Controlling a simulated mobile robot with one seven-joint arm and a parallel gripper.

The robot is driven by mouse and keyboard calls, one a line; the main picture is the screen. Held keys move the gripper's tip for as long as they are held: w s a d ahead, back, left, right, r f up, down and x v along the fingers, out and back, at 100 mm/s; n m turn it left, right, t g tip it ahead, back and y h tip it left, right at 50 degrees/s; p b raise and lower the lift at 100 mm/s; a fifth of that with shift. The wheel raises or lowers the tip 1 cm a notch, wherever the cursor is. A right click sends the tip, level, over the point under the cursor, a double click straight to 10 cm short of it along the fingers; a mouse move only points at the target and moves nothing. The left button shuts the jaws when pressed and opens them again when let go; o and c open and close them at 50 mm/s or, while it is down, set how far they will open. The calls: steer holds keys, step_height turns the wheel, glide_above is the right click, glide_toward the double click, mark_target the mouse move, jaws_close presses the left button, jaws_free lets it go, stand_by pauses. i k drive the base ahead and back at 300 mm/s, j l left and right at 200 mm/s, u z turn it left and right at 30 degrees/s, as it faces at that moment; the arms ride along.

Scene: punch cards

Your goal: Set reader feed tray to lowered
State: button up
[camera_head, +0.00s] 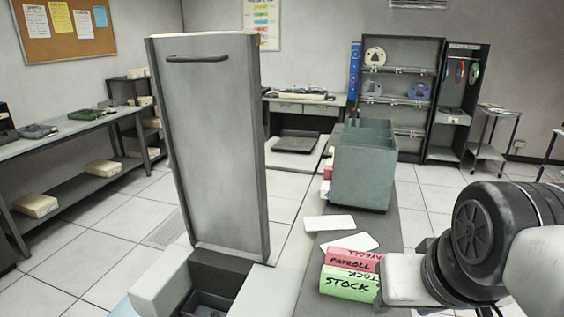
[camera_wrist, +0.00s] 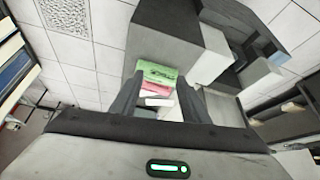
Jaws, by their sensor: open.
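A tall grey panel with a dark bar handle (camera_head: 198,58) near its top stands almost upright in the head view; I take it to be the reader feed tray (camera_head: 213,150). Its lower end meets a white and dark machine body (camera_head: 160,283), which I take to be the card reader. My gripper (camera_wrist: 157,100) shows in the wrist view with its two dark fingers apart and nothing held between them. In the head view my arm is at the right, apart from the panel, and the fingertips are not clearly visible there.
A pink PAYROLL block (camera_head: 350,260) and a green STOCK block (camera_head: 347,284) lie on a dark counter (camera_head: 388,226) beside the machine. A side table (camera_head: 70,140) and shelves line the room.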

mark_target(207, 86)
steer(key=j+z, duration=0.3)
steer(key=j, duration=1.2)
